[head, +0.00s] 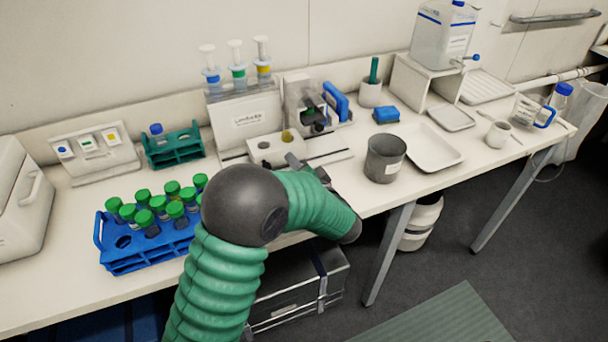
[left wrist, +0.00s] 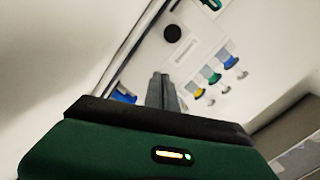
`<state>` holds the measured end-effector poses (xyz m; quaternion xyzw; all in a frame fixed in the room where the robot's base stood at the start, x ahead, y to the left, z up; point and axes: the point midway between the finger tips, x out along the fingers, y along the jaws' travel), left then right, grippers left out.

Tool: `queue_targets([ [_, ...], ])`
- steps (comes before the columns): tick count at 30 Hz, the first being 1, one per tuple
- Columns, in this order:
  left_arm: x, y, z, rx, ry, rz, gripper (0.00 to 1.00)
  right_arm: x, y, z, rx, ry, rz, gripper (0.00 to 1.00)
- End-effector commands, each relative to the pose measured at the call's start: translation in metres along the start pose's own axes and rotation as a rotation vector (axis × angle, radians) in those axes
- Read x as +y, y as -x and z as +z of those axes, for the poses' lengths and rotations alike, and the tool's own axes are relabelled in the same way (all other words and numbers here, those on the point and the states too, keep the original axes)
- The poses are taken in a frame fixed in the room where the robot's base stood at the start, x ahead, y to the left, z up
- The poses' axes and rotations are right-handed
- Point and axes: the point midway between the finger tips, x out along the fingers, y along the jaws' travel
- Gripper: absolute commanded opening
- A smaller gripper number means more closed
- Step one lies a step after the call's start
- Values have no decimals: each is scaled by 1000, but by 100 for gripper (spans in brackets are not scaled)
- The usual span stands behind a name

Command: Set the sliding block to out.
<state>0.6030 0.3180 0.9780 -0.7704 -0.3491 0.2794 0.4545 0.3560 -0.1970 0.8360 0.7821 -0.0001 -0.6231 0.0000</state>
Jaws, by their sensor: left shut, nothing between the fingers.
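A white block (head: 265,153) with a dark round spot and a yellow-topped piece stands on the bench in front of the syringe stand. I cannot tell for sure whether it is the sliding block. A thin dark strip (head: 330,157) lies to its right. My left gripper (head: 294,161) is near the block's right side, partly hidden by my forearm; contact cannot be told. In the left wrist view its fingers (left wrist: 160,82) are shut and empty, in front of a white panel with a dark round spot (left wrist: 172,33). My right gripper is not in view.
A labelled stand (head: 245,118) with several syringes is behind. A small black-and-white instrument (head: 312,112) stands behind the strip. A grey beaker (head: 385,158) is to the right. A blue rack (head: 135,262) of green-capped tubes is at the left, near the bench's front edge.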

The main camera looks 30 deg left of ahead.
Motion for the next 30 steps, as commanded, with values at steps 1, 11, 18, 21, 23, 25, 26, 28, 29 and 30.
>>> queue_targets([
  [1,0,-10,1,-2,1,-2,0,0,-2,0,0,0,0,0],
  [11,0,-15,37,3,0,-1,0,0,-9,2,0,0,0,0],
  [18,-1,-15,38,3,1,-1,0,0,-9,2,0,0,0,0],
  [21,-3,-15,40,2,0,-1,0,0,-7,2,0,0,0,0],
  [23,-7,-15,45,2,-3,-2,0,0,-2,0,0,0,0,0],
  [25,-15,-16,56,1,-4,-2,0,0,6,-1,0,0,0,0],
  [26,-18,-16,62,0,-5,-2,0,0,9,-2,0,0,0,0],
  [28,-24,-17,76,0,-4,-2,0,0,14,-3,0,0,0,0],
  [29,-27,-18,82,0,-5,-2,0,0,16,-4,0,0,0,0],
  [30,-29,-18,88,0,-4,-2,0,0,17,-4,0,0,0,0],
])
